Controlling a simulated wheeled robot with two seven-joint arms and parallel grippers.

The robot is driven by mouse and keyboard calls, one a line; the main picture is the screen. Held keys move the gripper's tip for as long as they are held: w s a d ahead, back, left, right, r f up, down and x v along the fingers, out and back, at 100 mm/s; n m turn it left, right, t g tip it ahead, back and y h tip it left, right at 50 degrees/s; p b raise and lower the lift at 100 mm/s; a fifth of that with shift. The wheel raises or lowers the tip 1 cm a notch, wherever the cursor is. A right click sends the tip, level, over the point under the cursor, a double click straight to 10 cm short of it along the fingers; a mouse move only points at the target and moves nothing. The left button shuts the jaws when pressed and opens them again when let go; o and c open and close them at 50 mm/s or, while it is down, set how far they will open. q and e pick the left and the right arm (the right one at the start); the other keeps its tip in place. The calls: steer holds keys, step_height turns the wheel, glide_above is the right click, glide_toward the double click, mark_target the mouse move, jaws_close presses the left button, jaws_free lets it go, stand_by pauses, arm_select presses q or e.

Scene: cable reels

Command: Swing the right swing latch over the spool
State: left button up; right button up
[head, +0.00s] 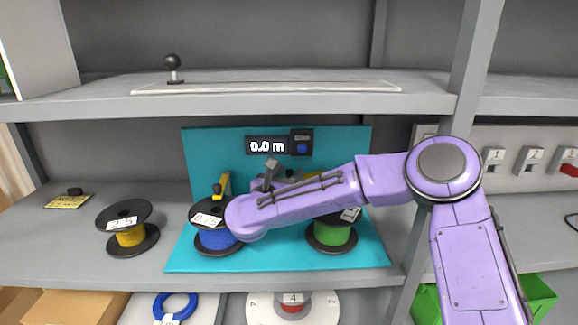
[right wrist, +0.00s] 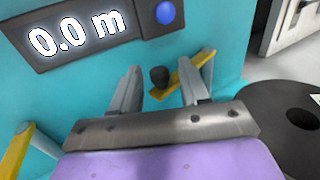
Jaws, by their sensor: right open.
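The right swing latch is a yellow bar with a black knob. In the right wrist view the latch (right wrist: 188,80) angles up to the right, its knob between my fingertips, with a visible gap to the fingers. In the head view my arm mostly hides this latch. My right gripper (head: 273,177) is open in front of the teal panel; its two grey fingers show in the right wrist view (right wrist: 162,88). The right spool (head: 331,234), green wound with black flanges, stands partly behind my forearm; its black top flange (right wrist: 295,115) lies right of the gripper in the right wrist view.
The teal panel (head: 225,145) carries a display (head: 267,146) reading 0.0 m and a blue button. A yellow spool (head: 129,237) sits farther left. A shelf (head: 300,103) hangs above.

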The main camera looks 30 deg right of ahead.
steer(key=shift+x, duration=0.8)
arm_select(q)
steer(key=shift+r, duration=0.3)
